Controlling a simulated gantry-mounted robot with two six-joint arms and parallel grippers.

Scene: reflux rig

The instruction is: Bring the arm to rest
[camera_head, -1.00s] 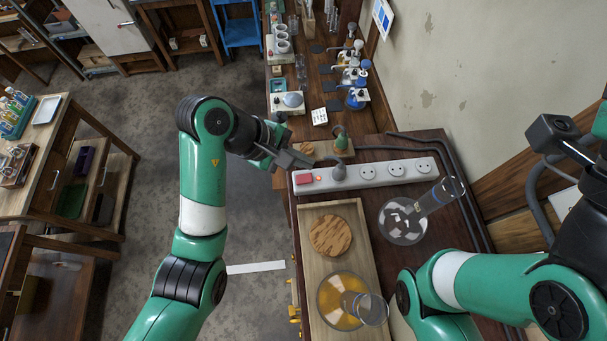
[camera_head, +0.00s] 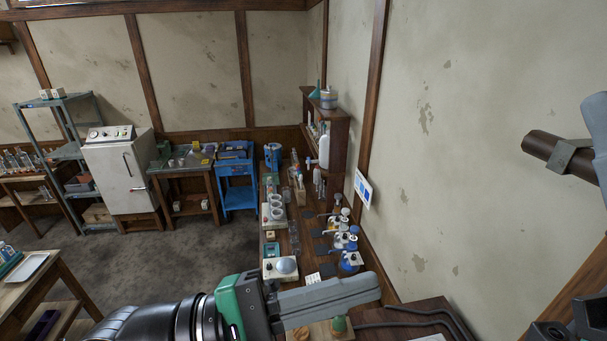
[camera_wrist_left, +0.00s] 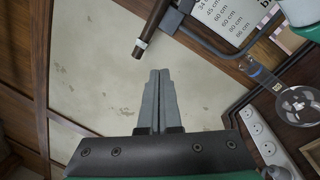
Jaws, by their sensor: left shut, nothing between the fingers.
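My left gripper (camera_head: 376,286) reaches in from the bottom of the head view, its grey fingers pointing right and closed together. It is up in front of the workbench and partly hides it. In the left wrist view the same fingers (camera_wrist_left: 159,76) are pressed together with nothing between them, against a background of plain wall. The fingers appear clear of any object. Only dark parts of my right arm show at the lower right edge of the head view; its gripper cannot be seen.
The wall bench holds bottles with pumps (camera_head: 347,241) and a white device (camera_head: 281,269). A brown rod with a clamp (camera_head: 558,155) juts in at right. The wrist view shows a round glass vessel (camera_wrist_left: 298,101) and a white power strip (camera_wrist_left: 262,141). Open floor lies left.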

